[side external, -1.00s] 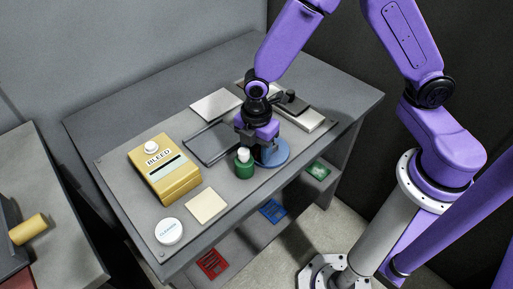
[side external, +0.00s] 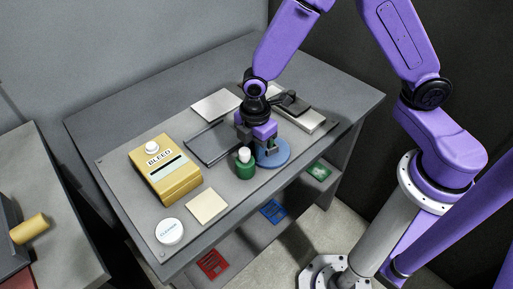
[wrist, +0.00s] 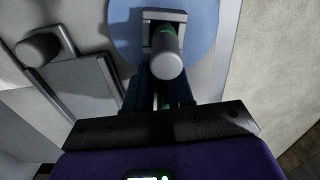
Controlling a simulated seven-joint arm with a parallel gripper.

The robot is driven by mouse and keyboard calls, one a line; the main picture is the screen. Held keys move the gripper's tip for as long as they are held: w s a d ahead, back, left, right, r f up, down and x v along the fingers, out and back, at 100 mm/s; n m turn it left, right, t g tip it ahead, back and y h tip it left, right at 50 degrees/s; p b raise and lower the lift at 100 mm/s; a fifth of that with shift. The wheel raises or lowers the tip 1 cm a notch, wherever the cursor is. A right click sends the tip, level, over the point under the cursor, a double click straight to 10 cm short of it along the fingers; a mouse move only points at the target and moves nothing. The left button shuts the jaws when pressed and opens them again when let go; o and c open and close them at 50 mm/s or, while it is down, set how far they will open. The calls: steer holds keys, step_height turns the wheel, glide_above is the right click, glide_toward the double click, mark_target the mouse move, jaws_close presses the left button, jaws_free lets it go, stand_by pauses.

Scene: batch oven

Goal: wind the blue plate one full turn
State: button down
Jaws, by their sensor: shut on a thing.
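The blue plate (side external: 278,157) is a flat round disc lying near the front right of the grey panel. In the wrist view the blue plate (wrist: 203,28) fills the top middle. My gripper (side external: 258,146) is down over the plate's left part and shut at its middle; the exact grip is mostly hidden. In the wrist view my gripper (wrist: 165,88) reaches up to the plate, and a pale-ended cylinder with a little green shows between its fingers.
The yellow BLEED box (side external: 170,178), a cream square (side external: 206,207) and a round white tub (side external: 169,232) are to the left. A dark-edged tray (side external: 205,148) and a pale slab (side external: 216,105) lie behind. Coloured cards (side external: 273,210) lie lower, beyond the front edge.

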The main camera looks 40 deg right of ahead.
steer(key=shift+w+d+m, duration=0.15)
steer(key=shift+w+m, duration=0.15)
steer(key=shift+m, duration=0.55)
steer(key=shift+w+d+m, duration=0.1)
steer(key=shift+w+m, duration=0.2)
steer(key=shift+m, duration=0.55)
steer(key=shift+w+d+m, duration=0.25)
steer(key=shift+w+m, duration=0.05)
steer(key=shift+m, duration=0.7)
steer(key=shift+w+d+m, duration=0.1)
steer(key=shift+m, duration=0.3)
steer(key=c, duration=1)
jaws_free()
steer(key=shift+r, duration=0.3)
step_height(320, 180, up, 17)
steer(key=shift+f, duration=0.1)
